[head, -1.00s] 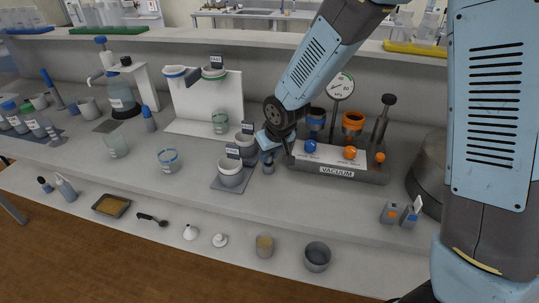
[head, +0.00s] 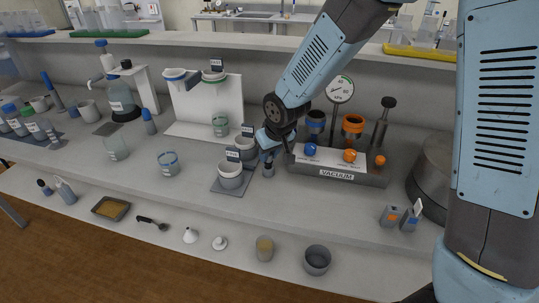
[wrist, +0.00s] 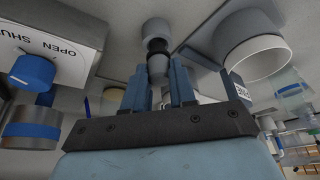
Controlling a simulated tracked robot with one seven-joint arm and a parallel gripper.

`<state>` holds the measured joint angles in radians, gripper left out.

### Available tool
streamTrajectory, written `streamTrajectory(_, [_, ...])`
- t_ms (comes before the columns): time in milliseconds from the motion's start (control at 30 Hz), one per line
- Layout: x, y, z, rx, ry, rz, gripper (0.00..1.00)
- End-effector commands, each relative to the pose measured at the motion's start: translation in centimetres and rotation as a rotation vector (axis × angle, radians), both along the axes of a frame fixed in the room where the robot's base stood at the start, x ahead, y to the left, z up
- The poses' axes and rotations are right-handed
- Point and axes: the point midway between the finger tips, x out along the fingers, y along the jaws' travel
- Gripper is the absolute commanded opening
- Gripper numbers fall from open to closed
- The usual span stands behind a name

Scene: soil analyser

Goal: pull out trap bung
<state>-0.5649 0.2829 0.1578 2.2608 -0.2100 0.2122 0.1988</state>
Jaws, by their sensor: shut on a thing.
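My gripper (wrist: 159,88) points down beside the left end of the vacuum unit (head: 337,174). In the wrist view its two blue fingers are shut on a small dark bung (wrist: 158,68). A grey cylindrical part (wrist: 156,30) lies in line with the bung, just beyond the fingertips. In the head view a small grey trap vessel (head: 268,169) stands on the bench under the fingers. My wrist and fingers hide the bung there. I cannot tell whether the bung is still seated in the vessel.
The vacuum unit carries a blue knob (head: 310,149), orange knobs (head: 349,156) and a gauge (head: 340,90). Labelled white cups (head: 230,176) stand close to my gripper's left. A glass beaker (head: 168,163) stands further left.

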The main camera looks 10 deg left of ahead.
Motion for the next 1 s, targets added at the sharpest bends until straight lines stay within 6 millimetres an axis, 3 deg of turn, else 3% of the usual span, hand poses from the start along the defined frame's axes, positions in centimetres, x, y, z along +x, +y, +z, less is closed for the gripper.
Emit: streamTrajectory(1000, [0.0,0.0,4.1,0.000,-0.001,0.002,0.00])
